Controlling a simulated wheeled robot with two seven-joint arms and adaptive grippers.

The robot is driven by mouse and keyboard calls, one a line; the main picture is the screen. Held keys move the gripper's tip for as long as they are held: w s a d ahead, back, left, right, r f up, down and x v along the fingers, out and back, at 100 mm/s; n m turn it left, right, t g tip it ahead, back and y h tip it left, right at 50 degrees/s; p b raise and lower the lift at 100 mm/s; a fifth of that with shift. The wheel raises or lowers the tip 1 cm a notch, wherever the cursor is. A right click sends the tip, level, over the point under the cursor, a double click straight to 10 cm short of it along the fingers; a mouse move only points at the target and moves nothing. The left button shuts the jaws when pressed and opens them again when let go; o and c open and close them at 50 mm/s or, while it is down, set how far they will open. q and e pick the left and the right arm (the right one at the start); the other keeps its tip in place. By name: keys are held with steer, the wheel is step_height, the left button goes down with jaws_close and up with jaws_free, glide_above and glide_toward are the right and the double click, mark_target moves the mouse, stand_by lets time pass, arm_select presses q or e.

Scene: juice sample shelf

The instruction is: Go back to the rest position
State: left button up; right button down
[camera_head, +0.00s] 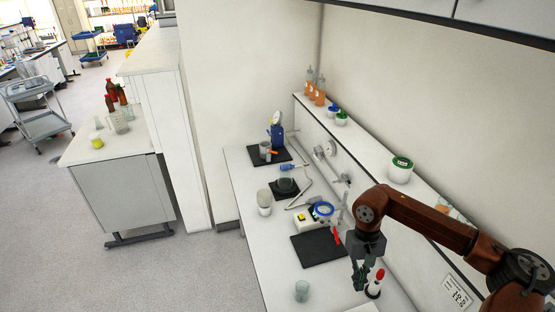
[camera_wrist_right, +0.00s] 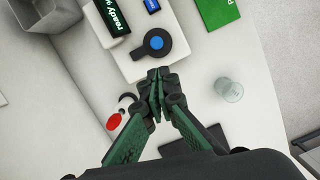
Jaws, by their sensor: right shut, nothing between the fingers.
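My right gripper (camera_head: 362,278) hangs over the right front part of the bench at the end of my brown arm. In the right wrist view its green-lined fingers (camera_wrist_right: 157,86) meet at the tips, shut with nothing between them. A red-topped item with a white body (camera_head: 376,283) stands just right of the gripper; its red spot (camera_wrist_right: 114,122) shows left of the fingers in the wrist view. A clear beaker (camera_head: 302,291) stands to the left, apart from the gripper. My left gripper is not in view.
A white device with a blue-centred dark disc (camera_wrist_right: 155,43) lies beyond the fingertips. A black mat (camera_head: 320,248), a wall shelf (camera_head: 373,162) with bottles and a white tub (camera_head: 400,170) border the bench. The floor (camera_head: 160,275) at left is clear.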

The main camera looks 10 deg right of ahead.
steer(key=shift+f, duration=0.1)
steer(key=x, duration=1.2)
steer(key=shift+s+f, duration=0.15)
steer(key=shift+s, duration=0.1)
steer(key=shift+w+r+p, duration=0.15)
steer(key=shift+r+p, duration=0.2)
steer(key=shift+p, duration=0.35)
steer(key=shift+w, duration=0.1)
steer(key=shift+w+d+f+p, duration=0.2)
steer(key=shift+w+p, duration=0.15)
steer(key=shift+p, duration=0.2)
